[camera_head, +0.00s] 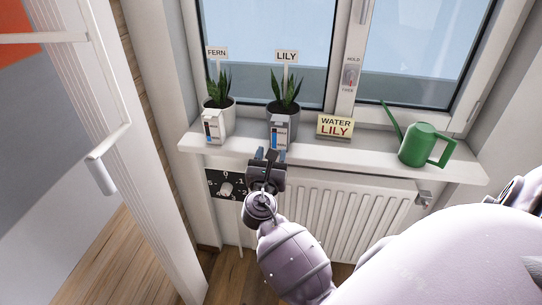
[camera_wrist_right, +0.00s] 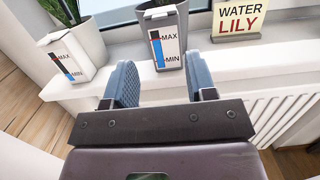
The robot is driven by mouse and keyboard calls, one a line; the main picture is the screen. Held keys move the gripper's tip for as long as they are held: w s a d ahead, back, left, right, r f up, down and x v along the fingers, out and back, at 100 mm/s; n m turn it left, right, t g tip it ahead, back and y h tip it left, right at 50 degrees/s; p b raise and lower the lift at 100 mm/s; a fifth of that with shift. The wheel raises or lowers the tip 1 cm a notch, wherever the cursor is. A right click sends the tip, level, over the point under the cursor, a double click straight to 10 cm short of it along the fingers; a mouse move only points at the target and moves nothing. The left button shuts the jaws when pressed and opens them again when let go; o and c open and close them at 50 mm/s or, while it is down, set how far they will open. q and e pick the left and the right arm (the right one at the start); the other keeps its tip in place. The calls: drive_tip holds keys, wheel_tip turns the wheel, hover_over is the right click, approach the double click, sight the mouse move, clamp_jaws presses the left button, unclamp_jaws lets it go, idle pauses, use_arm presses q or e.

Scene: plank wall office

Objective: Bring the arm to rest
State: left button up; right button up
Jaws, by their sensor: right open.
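My right gripper (camera_head: 268,156) is in front of the window sill, just below the lily pot's gauge. In the right wrist view the two blue-grey fingers (camera_wrist_right: 161,84) stand apart with nothing between them. The lily gauge (camera_wrist_right: 169,48) is beyond the fingertips, and I see no clear contact. My right arm (camera_head: 293,262) reaches up to the sill from the lower right. My left gripper is not in view.
The sill (camera_head: 362,147) holds the fern pot (camera_head: 222,123), the lily pot (camera_head: 283,105), a "WATER LILY" sign (camera_head: 335,126) and a green watering can (camera_head: 418,147). Below are a radiator (camera_head: 345,210) and a dial panel (camera_head: 225,186). An open white door (camera_head: 135,150) stands left.

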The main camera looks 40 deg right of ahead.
idle(0.4)
drive_tip(key=s+a+f+m+t+y, duration=0.1)
drive_tip(key=a+f+m+y, duration=0.4)
drive_tip(key=m, duration=0.5)
drive_tip(key=s+a+f+m+t+y, duration=0.1)
drive_tip(key=a+f+m+y, duration=0.3)
drive_tip(key=m+y, duration=0.45)
drive_tip(key=s+f+m+g, duration=0.1)
drive_tip(key=s+f+m, duration=0.2)
drive_tip(key=s+f, duration=0.3)
drive_tip(key=s+f+m+g+y, duration=0.1)
drive_tip(key=s+f, duration=0.5)
drive_tip(key=s, duration=0.7)
drive_tip(key=m+g, duration=0.1)
drive_tip(key=m, duration=0.1)
drive_tip(key=shift+a+m, duration=0.35)
drive_tip(key=shift+a, duration=0.05)
drive_tip(key=shift+s+f, duration=0.1)
